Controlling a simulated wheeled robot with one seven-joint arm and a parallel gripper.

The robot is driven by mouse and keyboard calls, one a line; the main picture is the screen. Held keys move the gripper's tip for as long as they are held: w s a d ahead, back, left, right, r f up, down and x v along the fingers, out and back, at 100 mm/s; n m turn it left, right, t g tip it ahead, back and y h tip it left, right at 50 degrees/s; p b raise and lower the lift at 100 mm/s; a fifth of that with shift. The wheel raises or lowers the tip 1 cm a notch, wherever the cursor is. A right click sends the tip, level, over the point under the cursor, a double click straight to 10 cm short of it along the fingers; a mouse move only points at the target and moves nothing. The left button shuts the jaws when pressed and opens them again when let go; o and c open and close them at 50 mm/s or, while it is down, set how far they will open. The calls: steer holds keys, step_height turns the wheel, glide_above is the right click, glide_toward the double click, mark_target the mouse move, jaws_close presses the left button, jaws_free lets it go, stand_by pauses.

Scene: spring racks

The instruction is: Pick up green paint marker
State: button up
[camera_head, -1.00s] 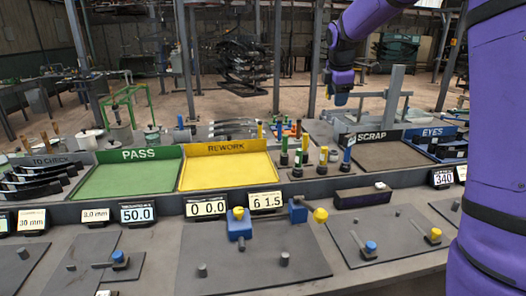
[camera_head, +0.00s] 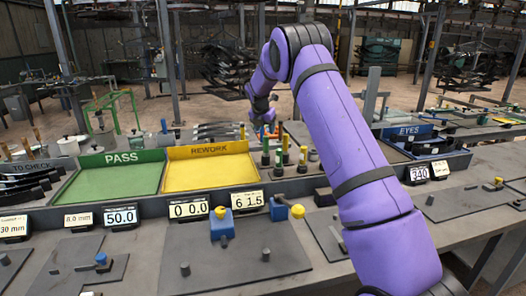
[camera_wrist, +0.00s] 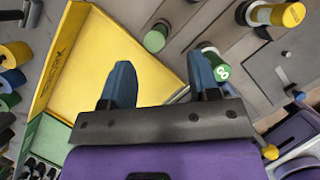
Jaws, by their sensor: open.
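Two green-capped markers stand upright between the yellow tray and the dark area to its right. In the head view one green marker (camera_head: 265,152) is at the left and a second green marker (camera_head: 278,161) is just right of it. In the wrist view one green cap (camera_wrist: 156,38) lies ahead of the gap between my fingers. The other green cap (camera_wrist: 218,72), with a white mark, is just right of my right finger. My gripper (camera_wrist: 161,78) is open with nothing between its blue fingers. In the head view it is above and behind the markers, partly hidden.
Yellow-capped markers (camera_head: 303,158) stand close on the right; one yellow cap (camera_wrist: 293,14) shows at the wrist view's upper right. The yellow REWORK tray (camera_head: 165,172) and green PASS tray (camera_head: 68,190) are to the left. My arm hides much of the SCRAP area.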

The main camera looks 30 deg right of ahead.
mark_target(266, 142)
steer(key=x, duration=0.3)
steer(key=shift+f, duration=0.25)
steer(key=shift+w+a+x, duration=0.1)
steer(key=shift+x, duration=1.25)
steer(key=shift+w+a+x, duration=0.15)
steer(key=shift+x, duration=1.15)
steer(key=shift+c, duration=0.3)
steer(key=c, duration=0.9)
